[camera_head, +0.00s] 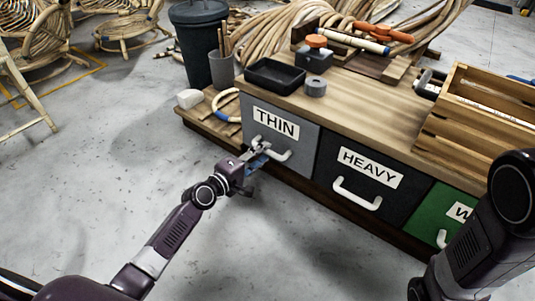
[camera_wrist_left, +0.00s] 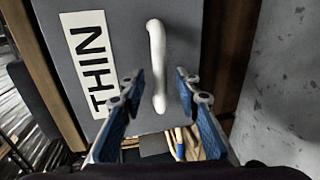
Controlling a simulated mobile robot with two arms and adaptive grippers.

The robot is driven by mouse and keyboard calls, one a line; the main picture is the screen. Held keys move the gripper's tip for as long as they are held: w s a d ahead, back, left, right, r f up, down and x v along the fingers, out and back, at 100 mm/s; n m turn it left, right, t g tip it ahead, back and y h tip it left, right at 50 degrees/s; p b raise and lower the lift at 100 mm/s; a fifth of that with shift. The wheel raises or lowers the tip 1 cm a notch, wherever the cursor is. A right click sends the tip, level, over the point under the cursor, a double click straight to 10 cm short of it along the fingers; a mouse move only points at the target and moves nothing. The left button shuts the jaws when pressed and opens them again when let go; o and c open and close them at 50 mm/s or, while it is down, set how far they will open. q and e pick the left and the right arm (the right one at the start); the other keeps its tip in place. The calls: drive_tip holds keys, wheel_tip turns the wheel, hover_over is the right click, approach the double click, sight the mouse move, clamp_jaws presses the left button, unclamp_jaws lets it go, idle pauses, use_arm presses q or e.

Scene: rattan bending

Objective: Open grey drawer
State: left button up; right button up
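The grey drawer (camera_head: 300,133) is at the left end of the workbench, labelled THIN. Its front looks flush with the neighbouring drawer. Its white handle (camera_head: 284,155) is partly hidden by my left gripper (camera_head: 260,156). In the left wrist view, the grey drawer front (camera_wrist_left: 120,45) fills the upper middle. The handle (camera_wrist_left: 158,60) lies between the blue-padded fingers of my left gripper (camera_wrist_left: 161,78), with a gap on each side. The left gripper is open. My right arm shows at the lower right of the head view, but its gripper cannot be made out.
A black HEAVY drawer (camera_head: 343,182) and a green drawer (camera_head: 441,216) are to the right. A wooden crate (camera_head: 470,120), a black tray (camera_head: 274,76) and tools are on the bench top. A dark bin (camera_head: 199,42) stands behind left. The floor (camera_head: 110,150) at left is clear.

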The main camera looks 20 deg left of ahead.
use_arm(q)
drive_tip(key=shift+b+x, duration=0.45)
drive_tip(key=shift+x, duration=1.1)
drive_tip(key=shift+c, duration=0.4)
clamp_jaws()
